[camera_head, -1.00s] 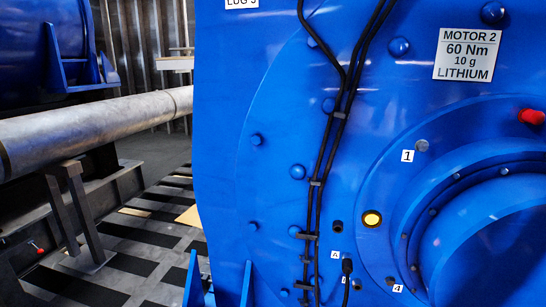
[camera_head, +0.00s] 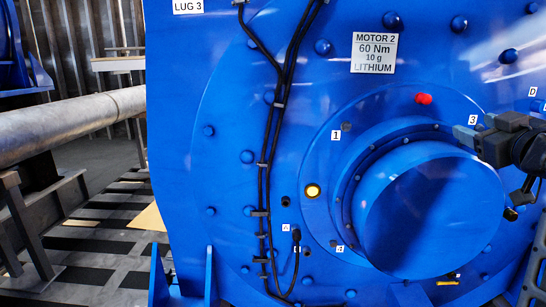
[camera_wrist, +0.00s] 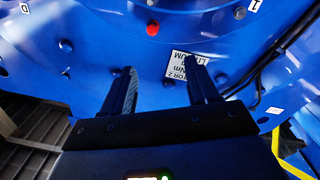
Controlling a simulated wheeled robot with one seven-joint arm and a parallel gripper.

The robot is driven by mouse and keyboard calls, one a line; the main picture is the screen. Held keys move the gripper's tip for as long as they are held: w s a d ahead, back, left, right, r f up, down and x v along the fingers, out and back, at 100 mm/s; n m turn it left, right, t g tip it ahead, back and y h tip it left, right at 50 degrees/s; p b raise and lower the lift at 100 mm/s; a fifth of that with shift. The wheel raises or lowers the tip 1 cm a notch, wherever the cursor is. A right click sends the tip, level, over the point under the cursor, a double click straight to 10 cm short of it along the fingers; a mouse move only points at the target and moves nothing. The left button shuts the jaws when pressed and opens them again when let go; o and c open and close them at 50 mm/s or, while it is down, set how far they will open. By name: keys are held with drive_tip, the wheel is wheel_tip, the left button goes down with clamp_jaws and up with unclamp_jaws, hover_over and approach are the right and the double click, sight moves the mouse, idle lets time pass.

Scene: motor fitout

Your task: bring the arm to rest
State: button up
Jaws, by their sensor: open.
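My gripper (camera_head: 468,136) is at the right edge of the head view, in front of the blue motor (camera_head: 225,110), beside the label 3. In the wrist view my gripper (camera_wrist: 163,78) shows two dark fingers, spread apart with nothing between them. The motor's blue face fills the space beyond the fingers, with the MOTOR 2 plate (camera_wrist: 187,67) upside down, partly behind the right finger. The rest of my arm is mostly outside the head view. I cannot tell the exact gap between the fingertips and the motor.
The motor has a large round hub (camera_head: 425,215), a red plug (camera_head: 424,99), a yellow-centred port (camera_head: 312,191) and black cables (camera_head: 268,140) down its face. A grey pipe (camera_head: 70,125) lies on stands at the left. The striped floor (camera_head: 85,245) shows at lower left.

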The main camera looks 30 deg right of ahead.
drive_tip(key=s+a+f+y, duration=0.3)
drive_tip(key=a+f+y, duration=0.1)
drive_tip(key=a+f, duration=1.8)
drive_tip(key=s+a+f+n+y, duration=0.1)
drive_tip(key=s+a+f+y, duration=0.2)
drive_tip(key=s+a, duration=0.5)
drive_tip(key=s+a+f+n+y, duration=0.1)
drive_tip(key=s+a+f+y, duration=0.2)
drive_tip(key=s+a, duration=0.6)
drive_tip(key=s, duration=0.5)
drive_tip(key=shift+s, duration=0.15)
drive_tip(key=shift+a, duration=0.1)
